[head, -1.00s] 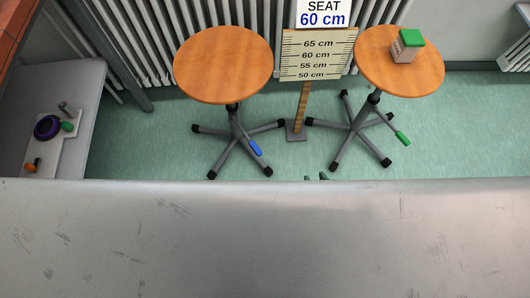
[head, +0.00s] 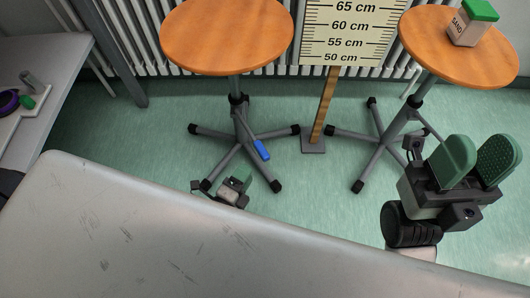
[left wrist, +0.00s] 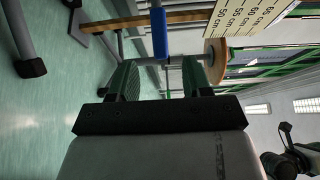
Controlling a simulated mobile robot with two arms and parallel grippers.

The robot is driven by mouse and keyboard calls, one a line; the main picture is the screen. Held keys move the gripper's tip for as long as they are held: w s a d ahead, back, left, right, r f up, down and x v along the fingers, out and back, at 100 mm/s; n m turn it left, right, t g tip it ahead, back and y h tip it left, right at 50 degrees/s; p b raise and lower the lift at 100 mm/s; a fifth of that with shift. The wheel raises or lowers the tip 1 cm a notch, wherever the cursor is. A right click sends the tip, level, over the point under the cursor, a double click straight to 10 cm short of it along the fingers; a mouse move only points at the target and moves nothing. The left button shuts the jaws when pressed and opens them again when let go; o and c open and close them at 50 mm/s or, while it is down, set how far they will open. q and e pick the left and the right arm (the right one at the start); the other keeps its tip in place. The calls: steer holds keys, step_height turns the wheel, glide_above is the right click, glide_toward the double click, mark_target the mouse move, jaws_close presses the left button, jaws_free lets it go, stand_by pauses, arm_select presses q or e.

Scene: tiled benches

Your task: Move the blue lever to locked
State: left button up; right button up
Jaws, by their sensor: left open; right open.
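The blue lever (head: 261,150) sticks out low from the post of the left stool (head: 228,38), slanting down to the right. It also shows in the left wrist view (left wrist: 159,33), ahead of the fingertips and centred between them, apart from them. My left gripper (head: 238,184) is low, in front of and below the lever, partly hidden by the near bench edge. In the left wrist view its green-padded fingers (left wrist: 158,76) are apart with nothing between them. My right gripper (head: 482,158) is open and empty in front of the right stool (head: 430,45).
A height scale (head: 346,32) on a wooden post stands between the stools. A box labelled sand (head: 470,28) with a green lid sits on the right stool. A grey bench top (head: 150,225) fills the foreground. A side bench (head: 55,60) stands at left. Green floor is clear around the legs.

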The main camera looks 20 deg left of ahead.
mark_target(259, 154)
arm_select(q)
steer(key=b+x, duration=0.2)
steer(key=x, duration=0.7)
steer(key=shift+w+b, duration=0.25)
steer(key=shift+b, duration=0.15)
jaws_close()
